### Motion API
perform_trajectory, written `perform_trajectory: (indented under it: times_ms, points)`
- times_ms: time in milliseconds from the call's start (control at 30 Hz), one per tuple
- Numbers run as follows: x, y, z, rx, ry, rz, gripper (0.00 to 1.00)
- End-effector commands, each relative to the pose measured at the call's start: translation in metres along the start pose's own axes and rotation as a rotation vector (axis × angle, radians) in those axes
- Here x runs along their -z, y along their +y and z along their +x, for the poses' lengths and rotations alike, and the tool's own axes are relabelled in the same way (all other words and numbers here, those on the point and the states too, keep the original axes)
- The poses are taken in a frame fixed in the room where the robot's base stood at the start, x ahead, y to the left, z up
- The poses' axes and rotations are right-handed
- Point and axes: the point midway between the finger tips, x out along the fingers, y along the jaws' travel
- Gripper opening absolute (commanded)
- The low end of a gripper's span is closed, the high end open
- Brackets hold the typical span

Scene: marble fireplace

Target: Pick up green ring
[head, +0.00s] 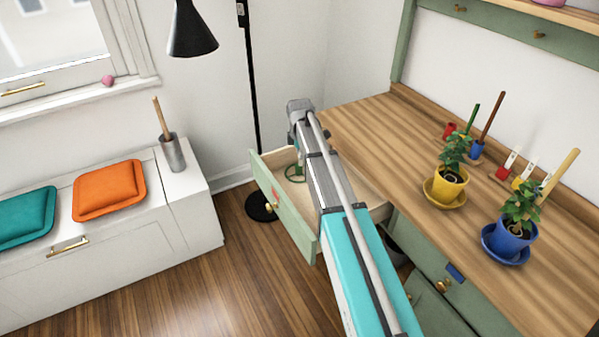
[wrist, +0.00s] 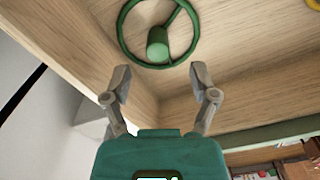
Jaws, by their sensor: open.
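The green ring (wrist: 158,48) lies in the open drawer, with spokes and a short green cylinder at its middle. In the wrist view it is at the top, partly cut off by the frame edge. In the head view a part of the ring (head: 294,171) shows beside my arm, which hides the rest. My gripper (wrist: 160,75) is open and empty, with its two fingers spread. In the wrist view the fingertips appear just below the ring, apart from it. In the head view my arm hides the fingers.
The green-fronted drawer (head: 283,212) is pulled out from the wooden-topped cabinet (head: 385,130). Yellow (head: 449,188) and blue (head: 510,238) plant pots stand on the worktop. A black lamp pole (head: 249,90) rises behind the drawer. A white bench (head: 120,235) stands at left.

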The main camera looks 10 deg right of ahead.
Motion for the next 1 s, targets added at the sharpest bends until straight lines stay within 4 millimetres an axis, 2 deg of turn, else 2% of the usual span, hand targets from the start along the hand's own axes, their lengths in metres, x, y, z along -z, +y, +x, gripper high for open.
perform_trajectory:
  times_ms: [600, 1000]
  points:
    - [0.003, 0.004, 0.045, -0.001, -0.001, 0.000, 0.76]
    - [0.003, 0.004, 0.050, -0.001, -0.002, 0.000, 0.76]
